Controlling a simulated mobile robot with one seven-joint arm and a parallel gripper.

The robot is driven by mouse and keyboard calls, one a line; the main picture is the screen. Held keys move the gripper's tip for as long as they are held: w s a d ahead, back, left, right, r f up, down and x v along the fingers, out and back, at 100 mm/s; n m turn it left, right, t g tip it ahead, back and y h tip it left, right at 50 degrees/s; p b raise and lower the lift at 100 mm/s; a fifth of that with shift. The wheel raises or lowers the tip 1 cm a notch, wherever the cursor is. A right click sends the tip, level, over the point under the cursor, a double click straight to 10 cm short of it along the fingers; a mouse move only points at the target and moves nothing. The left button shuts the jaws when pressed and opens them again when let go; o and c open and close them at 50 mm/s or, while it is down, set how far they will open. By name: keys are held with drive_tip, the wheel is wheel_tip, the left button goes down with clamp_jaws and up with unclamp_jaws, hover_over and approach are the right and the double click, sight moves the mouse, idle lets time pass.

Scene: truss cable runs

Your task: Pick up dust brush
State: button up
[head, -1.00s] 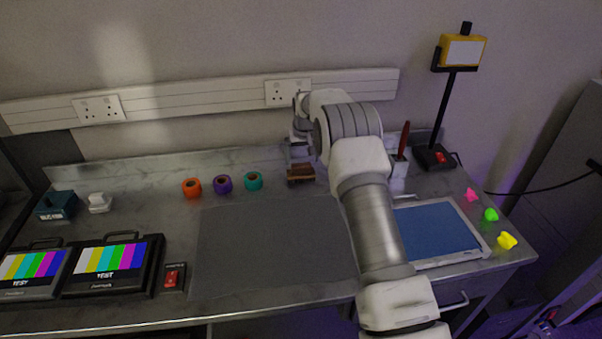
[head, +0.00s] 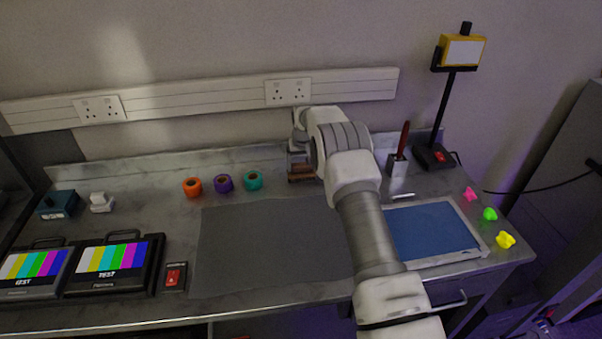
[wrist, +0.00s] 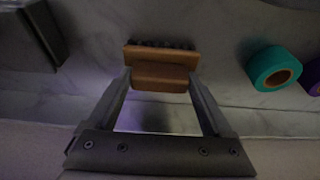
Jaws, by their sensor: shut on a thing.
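The dust brush (wrist: 160,68) has a brown wooden body with dark bristles along one side. In the wrist view it lies between the two fingers of my gripper (wrist: 160,84), which are shut on its wooden block. In the head view the brush (head: 301,173) shows at the back of the bench, left of the grey cup, partly hidden by my gripper (head: 299,160). It is at or very near the bench top; I cannot tell whether it touches.
Orange (head: 192,187), purple (head: 223,183) and teal (head: 253,180) tape rolls stand left of the brush. A cup (head: 397,167) with a red-handled tool stands right. A grey mat (head: 270,245) lies clear in front. A socket rail (head: 200,98) runs behind.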

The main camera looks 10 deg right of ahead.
sight(301, 165)
drive_tip(key=shift+c, duration=1.2)
drive_tip(key=shift+r, duration=0.1)
wheel_tip(301, 165, up, 10)
drive_tip(key=shift+f+b, duration=0.1)
drive_tip(key=shift+b, duration=0.4)
drive_tip(key=o, duration=0.7)
drive_tip(key=shift+s, duration=0.1)
drive_tip(key=c, duration=0.5)
